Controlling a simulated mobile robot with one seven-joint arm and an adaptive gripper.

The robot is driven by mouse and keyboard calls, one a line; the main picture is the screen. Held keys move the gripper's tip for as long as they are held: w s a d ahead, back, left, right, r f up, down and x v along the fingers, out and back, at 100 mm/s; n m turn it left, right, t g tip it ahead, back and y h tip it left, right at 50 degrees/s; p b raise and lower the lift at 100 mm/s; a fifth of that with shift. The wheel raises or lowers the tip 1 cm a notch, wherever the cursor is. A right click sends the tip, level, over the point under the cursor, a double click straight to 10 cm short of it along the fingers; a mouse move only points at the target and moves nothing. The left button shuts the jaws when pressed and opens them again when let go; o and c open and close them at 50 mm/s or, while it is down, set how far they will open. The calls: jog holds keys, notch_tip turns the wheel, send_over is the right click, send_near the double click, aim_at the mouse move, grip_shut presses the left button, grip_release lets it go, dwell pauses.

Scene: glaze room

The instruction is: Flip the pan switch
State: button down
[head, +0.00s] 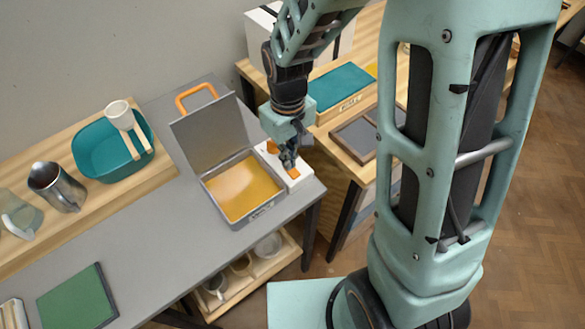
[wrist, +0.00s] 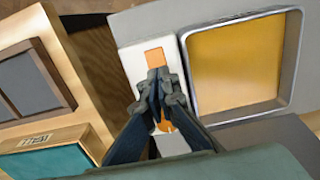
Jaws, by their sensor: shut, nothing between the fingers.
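The pan (head: 214,183) is a grey square box with an orange-yellow inside. Its grey lid (head: 208,133) stands raised, with an orange handle (head: 196,95). The pan's rim (wrist: 188,75) also shows in the wrist view. Beside the pan is a white switch box (head: 299,183) with orange parts (head: 294,173), also in the wrist view (wrist: 131,63). An orange patch (wrist: 154,57) shows beyond my fingertips and another behind them. My gripper (head: 289,166) is shut and empty, pointing down over the white box. I cannot tell whether its tips (wrist: 158,75) touch it. The fingers hide the middle of the switch.
A teal basin (head: 98,155) and a metal pitcher (head: 57,187) stand on a wooden shelf at left. A green board (head: 77,299) lies on the grey table (head: 150,235). A wooden table with a teal-topped box (head: 339,86) is at right. Grey table surface left of the pan is clear.

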jog(key=shift+f, duration=0.4)
jog(key=shift+r, duration=0.15)
notch_tip(320, 180, up, 7)
jog(key=p, duration=0.5)
dwell(0.6)
